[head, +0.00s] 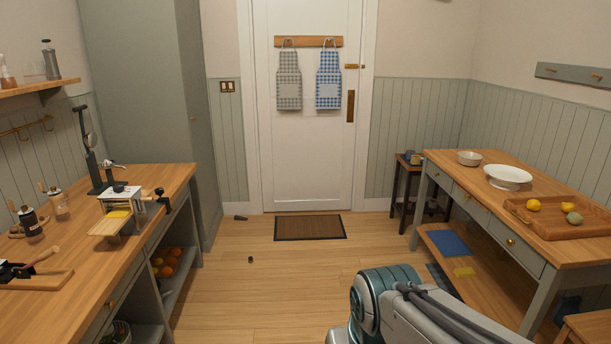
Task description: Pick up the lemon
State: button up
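A yellow fruit that looks like a lemon (533,205) lies near the left end of a wooden tray (556,229) on the table at the right. A second yellow fruit (568,207) lies to its right, beside a rounder greenish fruit (574,218). They are small in the view, so I cannot tell for sure which yellow fruit is the lemon. My arm shows at the bottom, to the right of the middle, on the floor side of the table. My gripper is not in view.
A wide white dish (507,178) and a smaller bowl (469,158) stand behind the tray on the right table (452,172). A cluttered wooden counter (165,180) runs along the left. The floor between is mostly clear, with a doormat (310,227) and two small dark items.

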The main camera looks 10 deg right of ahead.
aim_at(533, 205)
jog(key=z, duration=0.15)
jog(key=i, duration=1.55)
jog(key=z, duration=1)
jog(key=i, duration=1.3)
jog(key=z, duration=1.6)
jog(key=i, duration=1.05)
jog(key=z, duration=0.4)
